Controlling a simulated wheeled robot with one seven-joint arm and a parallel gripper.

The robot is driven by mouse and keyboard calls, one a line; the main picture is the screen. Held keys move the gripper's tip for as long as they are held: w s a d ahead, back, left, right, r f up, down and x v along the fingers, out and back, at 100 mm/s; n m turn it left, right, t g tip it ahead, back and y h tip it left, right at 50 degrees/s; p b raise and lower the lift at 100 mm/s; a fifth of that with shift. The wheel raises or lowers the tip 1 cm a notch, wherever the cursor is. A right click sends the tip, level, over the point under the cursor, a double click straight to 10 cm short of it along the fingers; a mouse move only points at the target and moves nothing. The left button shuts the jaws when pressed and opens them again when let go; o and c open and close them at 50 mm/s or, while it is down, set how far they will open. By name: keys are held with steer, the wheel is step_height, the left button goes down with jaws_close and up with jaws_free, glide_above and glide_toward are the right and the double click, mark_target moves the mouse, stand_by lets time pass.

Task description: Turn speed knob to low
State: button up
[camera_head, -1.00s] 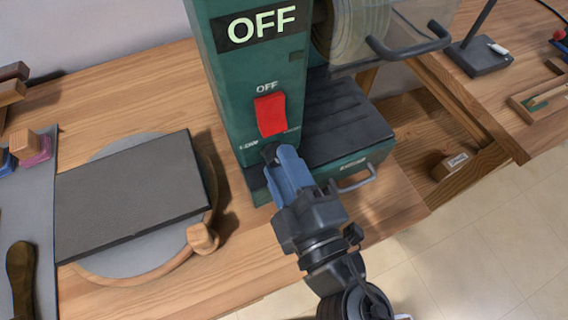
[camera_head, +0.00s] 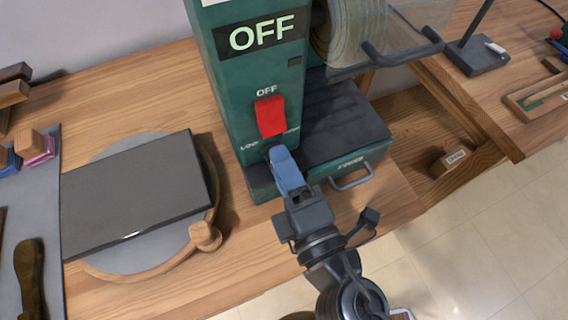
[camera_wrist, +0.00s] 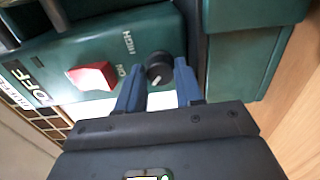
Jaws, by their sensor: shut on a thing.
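The speed knob (camera_wrist: 158,66) is a small black dial with a white pointer line, on the green machine's front. In the wrist view it lies between the blue fingertips of my gripper (camera_wrist: 160,78), which is shut on it. A "HIGH" label (camera_wrist: 128,42) is beside the knob; a second label is partly hidden by a finger. In the head view my gripper (camera_head: 273,152) reaches the panel just below the red switch (camera_head: 270,116). It hides the knob there. A "LOW" label (camera_head: 250,145) shows left of the fingertips.
The green machine (camera_head: 232,85) shows "OFF" on its upper sign (camera_head: 262,34). A dark grey slab (camera_head: 135,190) lies on a round board to the left. A grey handle (camera_head: 352,178) juts out right of my gripper. Bare wooden tabletop (camera_head: 240,250) is in front.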

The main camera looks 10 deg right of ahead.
stand_by(0.3)
steer(key=o, duration=1)
steer(key=shift+s, duration=0.1)
